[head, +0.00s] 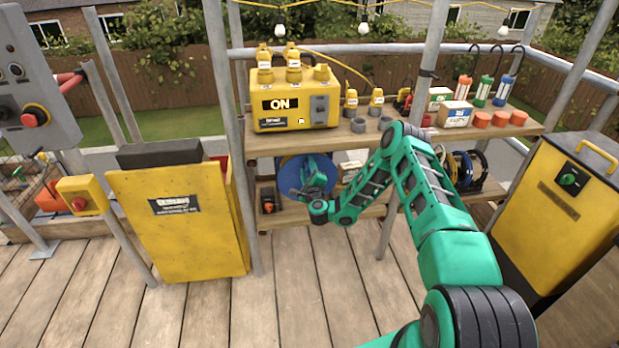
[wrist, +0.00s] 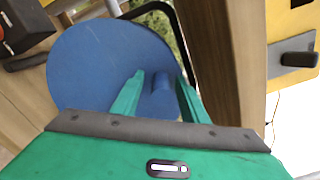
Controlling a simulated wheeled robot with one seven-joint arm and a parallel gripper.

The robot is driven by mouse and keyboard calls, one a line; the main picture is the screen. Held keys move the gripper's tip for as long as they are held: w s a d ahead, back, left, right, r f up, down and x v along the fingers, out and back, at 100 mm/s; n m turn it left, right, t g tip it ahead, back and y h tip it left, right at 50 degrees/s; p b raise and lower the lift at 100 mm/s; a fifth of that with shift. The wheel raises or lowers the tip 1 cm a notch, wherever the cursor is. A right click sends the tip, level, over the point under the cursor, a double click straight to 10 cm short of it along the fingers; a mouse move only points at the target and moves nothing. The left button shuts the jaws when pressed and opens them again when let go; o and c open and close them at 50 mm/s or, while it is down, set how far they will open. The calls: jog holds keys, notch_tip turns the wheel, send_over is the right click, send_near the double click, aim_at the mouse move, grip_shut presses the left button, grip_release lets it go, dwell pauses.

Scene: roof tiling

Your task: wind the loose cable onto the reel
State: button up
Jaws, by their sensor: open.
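The blue reel (head: 287,178) stands on the lower shelf, partly covered by my gripper in the head view. In the wrist view its flat blue disc (wrist: 90,65) fills the upper left. A short blue cylindrical handle (wrist: 163,100) stands out from the disc. My gripper (wrist: 159,78) is open, with one green finger on each side of the handle; I cannot tell whether they touch it. In the head view my gripper (head: 313,172) is in front of the reel. I cannot make out any loose cable on or by the reel.
The upper shelf (head: 350,140) lies close above my gripper, and a grey post (head: 428,60) stands to its right. A yellow power box (head: 295,97) marked ON sits on the upper shelf. Other coils (head: 467,168) are farther right. The plank floor in front is clear.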

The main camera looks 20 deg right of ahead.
aim_at(308, 173)
jog(key=s, duration=0.1)
jog(key=s+a, duration=0.1)
jog(key=s, duration=0.1)
jog(key=shift+s, duration=0.1)
jog(key=shift+s+r, duration=0.15)
jog(key=shift+s, duration=0.5)
jog(key=shift+s+a, duration=0.2)
jog(key=shift+s, duration=1.15)
jog(key=shift+s+a, duration=0.2)
jog(key=shift+s, duration=1.15)
